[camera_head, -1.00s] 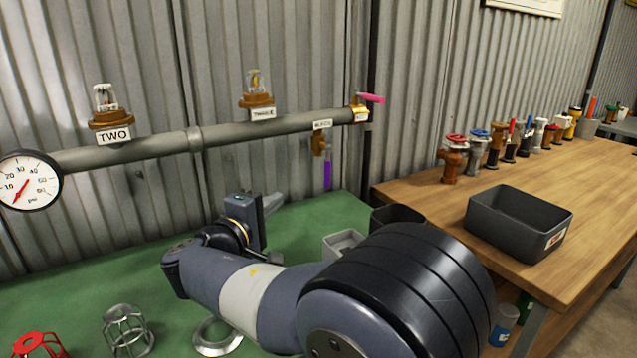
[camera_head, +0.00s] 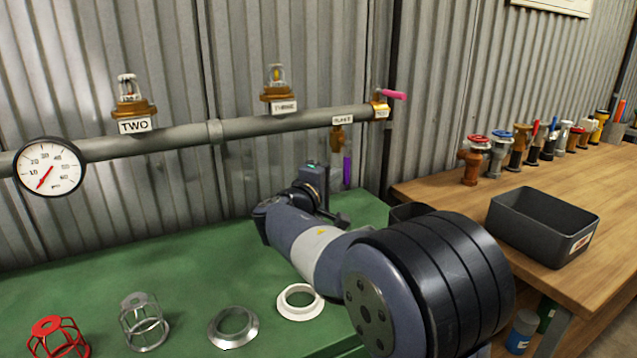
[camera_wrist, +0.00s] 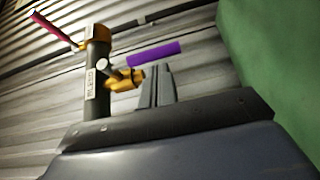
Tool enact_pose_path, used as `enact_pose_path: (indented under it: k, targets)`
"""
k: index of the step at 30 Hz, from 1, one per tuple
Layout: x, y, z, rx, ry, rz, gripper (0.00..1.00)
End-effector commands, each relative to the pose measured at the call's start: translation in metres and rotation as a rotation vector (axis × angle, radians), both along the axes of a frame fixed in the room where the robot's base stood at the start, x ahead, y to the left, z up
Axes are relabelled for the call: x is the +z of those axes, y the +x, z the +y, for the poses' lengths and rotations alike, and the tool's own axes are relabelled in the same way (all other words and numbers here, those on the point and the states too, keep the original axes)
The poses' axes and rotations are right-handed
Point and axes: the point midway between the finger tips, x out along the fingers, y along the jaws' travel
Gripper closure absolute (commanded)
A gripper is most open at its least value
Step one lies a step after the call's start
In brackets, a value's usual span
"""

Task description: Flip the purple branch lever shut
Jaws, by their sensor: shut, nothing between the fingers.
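The purple branch lever (camera_head: 347,171) hangs straight down from the brass branch valve (camera_head: 338,138) under the grey pipe, in the head view. In the wrist view the purple lever (camera_wrist: 154,53) lies just beyond my fingertips, and the brass valve body (camera_wrist: 124,80) is beside them. My gripper (camera_wrist: 158,86) is shut and empty, its two fingers together close to the valve. Whether they touch the valve or lever I cannot tell. In the head view my wrist (camera_head: 312,185) is just left of the lever and hides part of the area below it.
A pink lever (camera_head: 394,94) sits at the pipe's right end. The pipe (camera_head: 260,126) carries two sprinkler heads and a gauge (camera_head: 50,167). Rings and cages lie on the green bench (camera_head: 120,275). A grey bin (camera_head: 540,225) stands on the wooden bench to the right.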

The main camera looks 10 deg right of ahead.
Motion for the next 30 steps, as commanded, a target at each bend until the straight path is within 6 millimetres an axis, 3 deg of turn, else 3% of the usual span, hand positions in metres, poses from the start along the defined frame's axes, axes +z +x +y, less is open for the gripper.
enact_pose_path:
  k: [17,30]
  targets:
    - [-0.003,0.000,-0.004,0.000,-0.014,-0.006,1.00]
    - [-0.011,0.004,-0.018,-0.003,-0.129,-0.045,1.00]
